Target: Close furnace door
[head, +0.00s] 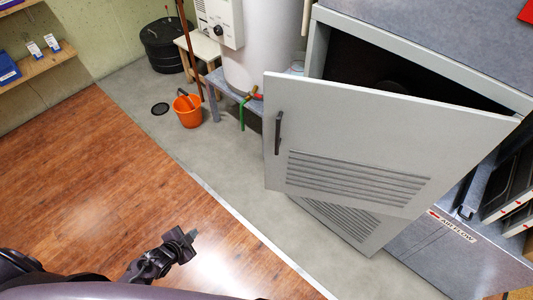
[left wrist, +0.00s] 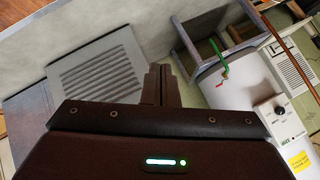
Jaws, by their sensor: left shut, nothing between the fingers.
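The grey furnace door (head: 380,140) stands partly open in the head view, with louvred slots in its lower part and a dark vertical handle (head: 279,132) near its left edge. The dark inside of the furnace cabinet (head: 318,50) shows above and behind the door. My left gripper (head: 191,235) is low in the head view, left of the door and apart from it, over the floor; it is shut and empty. My right gripper is not in view.
An orange bucket (head: 188,110), a black bin (head: 163,45), a small stool (head: 203,50) and a white water heater (head: 260,45) stand at the back. The wooden floor (head: 95,170) on the left is clear. Shelves (head: 40,65) are at the far left.

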